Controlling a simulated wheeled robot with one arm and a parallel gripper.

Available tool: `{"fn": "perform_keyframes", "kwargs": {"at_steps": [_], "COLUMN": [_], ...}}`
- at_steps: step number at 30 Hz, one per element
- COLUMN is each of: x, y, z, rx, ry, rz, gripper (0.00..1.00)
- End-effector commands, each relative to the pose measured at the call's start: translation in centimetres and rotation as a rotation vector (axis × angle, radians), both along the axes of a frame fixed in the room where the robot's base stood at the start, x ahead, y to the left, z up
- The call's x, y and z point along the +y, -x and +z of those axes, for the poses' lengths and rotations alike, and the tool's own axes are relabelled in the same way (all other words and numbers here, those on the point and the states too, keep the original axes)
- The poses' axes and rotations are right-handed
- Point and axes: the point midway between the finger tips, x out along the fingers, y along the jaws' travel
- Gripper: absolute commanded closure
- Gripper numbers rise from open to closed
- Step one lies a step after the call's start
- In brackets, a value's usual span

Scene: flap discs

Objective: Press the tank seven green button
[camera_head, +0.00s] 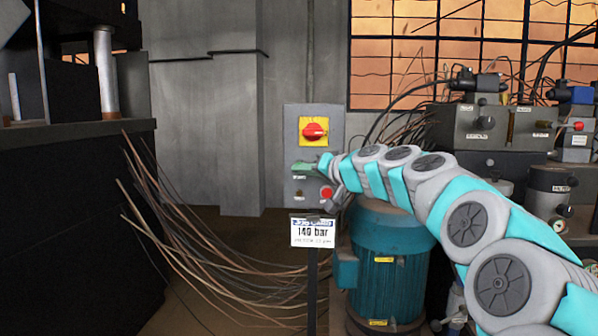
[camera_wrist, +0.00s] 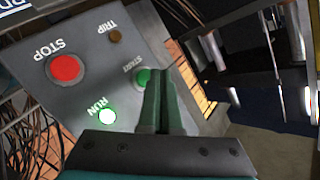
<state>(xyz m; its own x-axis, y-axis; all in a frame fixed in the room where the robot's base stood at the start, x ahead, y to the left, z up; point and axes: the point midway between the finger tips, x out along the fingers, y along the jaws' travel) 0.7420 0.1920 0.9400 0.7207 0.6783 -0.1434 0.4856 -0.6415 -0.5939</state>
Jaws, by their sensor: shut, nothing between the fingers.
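The green START button (camera_wrist: 142,77) is on a grey control panel (camera_wrist: 78,45) in the wrist view, partly covered by my gripper. My gripper (camera_wrist: 157,74) is shut and empty, its dark green fingertips right beside or over the button; I cannot tell whether they touch or press it. In the head view, my gripper (camera_head: 301,168) reaches left across the front of the panel (camera_head: 296,118) at the START label. The RUN lamp (camera_wrist: 107,116) glows white-green. No tank seven label is readable.
The panel also has a red STOP button (camera_wrist: 65,68), a dark TRIP lamp (camera_wrist: 116,36) and a red rotary switch (camera_head: 314,131) on yellow. Below are a 140 bar sign (camera_head: 313,232) and a teal motor (camera_head: 392,262). Loose wires (camera_head: 190,240) hang at left.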

Motion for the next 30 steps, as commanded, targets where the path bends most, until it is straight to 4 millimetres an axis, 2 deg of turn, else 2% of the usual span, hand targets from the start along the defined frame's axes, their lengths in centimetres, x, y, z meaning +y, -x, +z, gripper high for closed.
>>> {"fn": "perform_keyframes", "kwargs": {"at_steps": [8,24,30], "x": [0.0,0.2,0.2], "y": [0.2,4.6,5.0], "z": [-0.1,-0.2,-0.1], "rx": [0.0,0.002,0.003], "ry": [0.0,0.001,0.001], "rz": [0.0,0.003,0.002], "gripper": [1.0,1.0,1.0]}}
